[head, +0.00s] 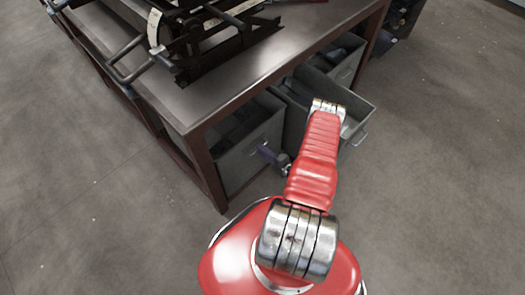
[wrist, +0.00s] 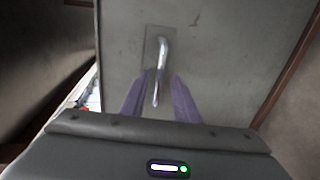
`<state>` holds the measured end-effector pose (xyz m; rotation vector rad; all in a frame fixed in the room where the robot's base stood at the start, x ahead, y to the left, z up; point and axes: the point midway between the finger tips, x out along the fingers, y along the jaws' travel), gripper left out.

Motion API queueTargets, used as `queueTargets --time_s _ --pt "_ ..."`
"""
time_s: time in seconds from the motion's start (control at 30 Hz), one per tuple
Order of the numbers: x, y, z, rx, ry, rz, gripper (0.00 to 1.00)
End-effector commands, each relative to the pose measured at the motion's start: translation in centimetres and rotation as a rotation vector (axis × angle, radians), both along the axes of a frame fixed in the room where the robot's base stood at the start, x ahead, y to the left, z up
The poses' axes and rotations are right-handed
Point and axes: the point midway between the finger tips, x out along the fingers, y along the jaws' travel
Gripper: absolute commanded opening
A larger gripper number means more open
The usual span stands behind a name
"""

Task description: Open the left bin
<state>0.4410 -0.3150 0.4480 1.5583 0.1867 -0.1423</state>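The left bin (head: 246,160) is a grey metal drawer under the workbench, with its front about level with the bench frame. In the wrist view its grey front (wrist: 225,55) fills the middle, with a shiny bar handle (wrist: 162,60) on a small plate. My gripper (head: 270,155) is at the front of this bin in the head view. In the wrist view my gripper (wrist: 159,82) is open, with one purple finger on each side of the handle's lower part. I cannot tell whether the fingers touch the handle.
The middle bin (head: 358,103) is pulled out, close beside my arm. Another grey bin (head: 347,68) sits farther right under the bench. The workbench (head: 235,80) has a brown frame and carries a dark metal forming machine (head: 200,45). Open concrete floor (head: 440,190) lies to the right.

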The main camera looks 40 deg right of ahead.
Motion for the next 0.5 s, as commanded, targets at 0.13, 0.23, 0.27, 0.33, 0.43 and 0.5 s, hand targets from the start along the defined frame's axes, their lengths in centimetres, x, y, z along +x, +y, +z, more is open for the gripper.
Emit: queueTargets --time_s 0.13,0.23,0.27,0.33,0.43,0.5 --pt "0.65 0.05 -0.11 0.0 -0.001 0.001 0.28" --pt "0.71 0.03 -0.12 0.0 -0.001 0.0 0.28" --pt "0.7 0.02 -0.12 0.0 0.0 0.0 0.28" --pt "0.69 0.02 -0.12 0.0 0.0 0.0 0.28" --pt "0.67 0.02 -0.12 0.0 0.0 0.0 0.26" --pt "0.67 0.01 -0.12 0.0 0.0 0.0 0.21"
